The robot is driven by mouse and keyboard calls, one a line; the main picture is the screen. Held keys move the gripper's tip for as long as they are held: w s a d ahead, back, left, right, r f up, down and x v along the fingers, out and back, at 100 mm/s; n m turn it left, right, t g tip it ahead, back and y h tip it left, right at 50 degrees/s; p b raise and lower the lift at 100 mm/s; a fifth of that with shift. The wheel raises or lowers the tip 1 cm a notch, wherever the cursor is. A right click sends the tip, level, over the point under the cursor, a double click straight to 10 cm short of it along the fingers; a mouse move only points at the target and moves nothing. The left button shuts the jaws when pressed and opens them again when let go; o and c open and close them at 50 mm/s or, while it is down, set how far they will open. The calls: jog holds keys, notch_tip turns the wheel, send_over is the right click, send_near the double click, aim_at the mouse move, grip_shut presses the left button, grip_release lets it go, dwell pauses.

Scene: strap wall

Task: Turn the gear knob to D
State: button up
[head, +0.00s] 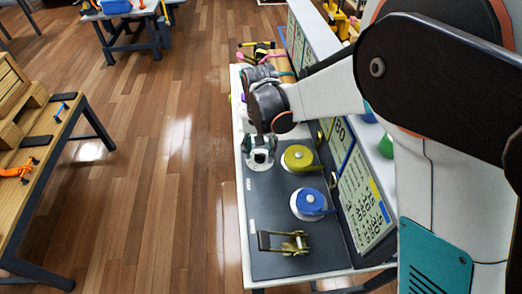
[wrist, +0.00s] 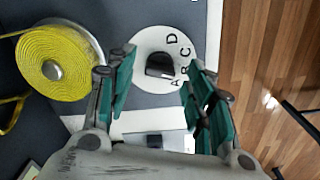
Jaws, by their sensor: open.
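The gear knob (wrist: 159,65) is a dark knob on a white round dial (wrist: 150,42) in the wrist view. The letters A, B, C and D run along the dial's right side, D uppermost. Which letter the knob points at is not clear. My gripper (wrist: 157,85) is open, its two green-padded fingers apart on either side of the lower dial, with the knob showing between and just beyond the tips. No contact with the knob is visible. In the head view my gripper (head: 260,150) is over the dark panel and hides the knob.
A yellow strap roll (wrist: 55,62) lies left of the dial; it also shows in the head view (head: 299,158). A blue strap roll (head: 309,203) and a ratchet buckle (head: 290,243) lie nearer on the panel. A lettered board (head: 362,200) stands along the right. Wooden floor lies left of the bench.

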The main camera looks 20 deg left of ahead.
jog(key=shift+f, duration=0.3)
jog(key=c, duration=1.1)
jog(key=shift+o, duration=0.2)
